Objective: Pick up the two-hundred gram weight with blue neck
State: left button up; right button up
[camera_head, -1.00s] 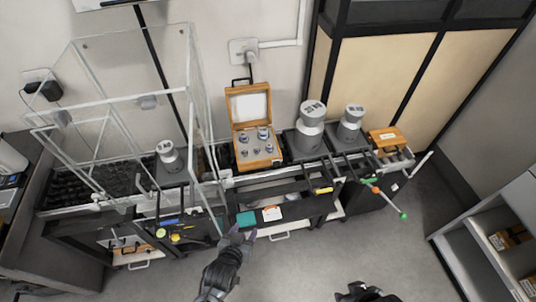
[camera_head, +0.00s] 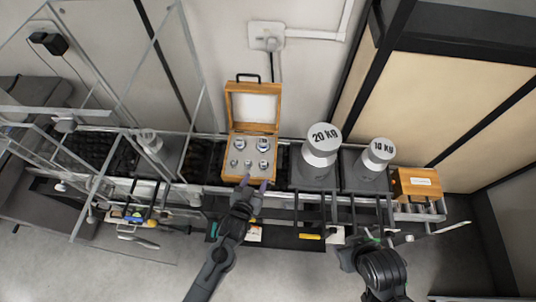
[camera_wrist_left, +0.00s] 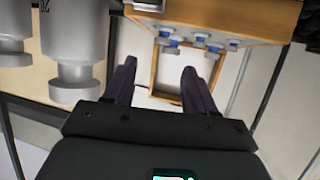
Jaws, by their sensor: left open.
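An open wooden box (camera_head: 225,170) with several small silver weights stands on the bench in the head view. Two larger weights, one of them at the right (camera_head: 264,145), sit behind smaller ones. In the left wrist view the box (camera_wrist_left: 255,15) is at the top, and several weights show blue necks, such as one weight (camera_wrist_left: 214,44). I cannot read which is the two-hundred gram one. My left gripper (camera_head: 255,184) is open and empty at the box's front edge; its fingers also show in the left wrist view (camera_wrist_left: 159,68). My right gripper (camera_head: 361,242) is low at the right, its fingers unclear.
A 20 kg weight (camera_head: 320,147) and a 10 kg weight (camera_head: 375,155) stand right of the box. A clear glass enclosure (camera_head: 190,60) is at the left. The box lid (camera_head: 254,106) stands raised behind the weights.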

aim_at(263, 164)
pick_arm(q)
jog(key=b+x, duration=0.1)
jog(key=x, duration=0.4)
jog(key=shift+a, duration=0.1)
jog(key=x, duration=0.2)
jog(key=b+x, duration=0.1)
jog(key=shift+w+f, duration=0.25)
jog(key=shift+f, duration=0.1)
jog(key=shift+w+d+f, duration=0.2)
jog(key=shift+w+d, duration=0.05)
jog(key=shift+w, duration=0.35)
pick_arm(e)
jog(key=f, duration=0.3)
jog(key=shift+s+a, duration=0.1)
jog(key=shift+s, duration=0.2)
pick_arm(q)
grip_shut()
pick_arm(e)
jog(key=shift+a+r, duration=0.1)
jog(key=shift+a, duration=0.05)
